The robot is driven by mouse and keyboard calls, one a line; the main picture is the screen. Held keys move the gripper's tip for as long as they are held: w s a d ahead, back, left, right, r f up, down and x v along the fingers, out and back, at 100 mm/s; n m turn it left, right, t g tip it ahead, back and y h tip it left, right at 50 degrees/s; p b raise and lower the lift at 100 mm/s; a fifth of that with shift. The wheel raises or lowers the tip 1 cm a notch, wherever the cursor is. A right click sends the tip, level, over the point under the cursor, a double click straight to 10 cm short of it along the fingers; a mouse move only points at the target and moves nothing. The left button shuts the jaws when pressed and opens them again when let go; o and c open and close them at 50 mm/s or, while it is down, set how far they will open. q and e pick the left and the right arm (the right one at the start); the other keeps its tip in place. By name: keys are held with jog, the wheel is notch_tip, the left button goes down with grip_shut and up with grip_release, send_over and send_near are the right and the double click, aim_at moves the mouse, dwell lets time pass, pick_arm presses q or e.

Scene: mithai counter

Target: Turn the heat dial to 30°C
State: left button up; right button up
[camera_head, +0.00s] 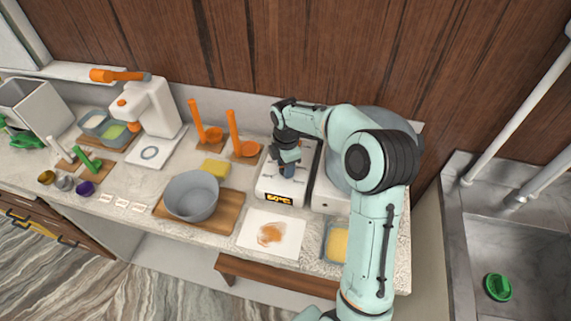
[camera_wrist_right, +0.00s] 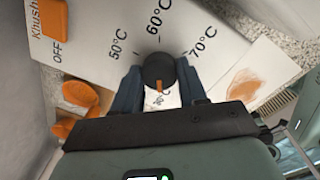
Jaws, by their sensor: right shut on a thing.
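The heat dial (camera_wrist_right: 156,68) is a dark round knob with an orange mark on its lower side in the right wrist view. The marks 50°C, 60°C and 70°C lie along the top and OFF at the left; a °C label below is partly covered. The dial sits on a white heating unit (camera_head: 268,183), whose front display (camera_head: 278,198) glows orange and seems to read 60°C, though small. My right gripper (camera_wrist_right: 159,82) is shut on the dial, a finger on each side; in the head view it points down onto the unit (camera_head: 287,170). My left gripper is not in view.
A grey bowl (camera_head: 192,194) on a wooden board is left of the unit. A white sheet with orange powder (camera_head: 270,236) lies in front. A large grey pot (camera_head: 345,165) stands right, partly behind my arm. Orange-handled tools (camera_head: 234,130) stand to the left, and a sink (camera_head: 510,245) is far right.

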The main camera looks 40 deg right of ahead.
dwell(0.4)
jog(key=o, duration=1.1)
jog(key=shift+c, duration=0.2)
notch_tip(320, 180, up, 13)
jog(key=shift+s+r, duration=0.15)
jog(key=shift+s, duration=0.1)
jog(key=shift+a, duration=0.1)
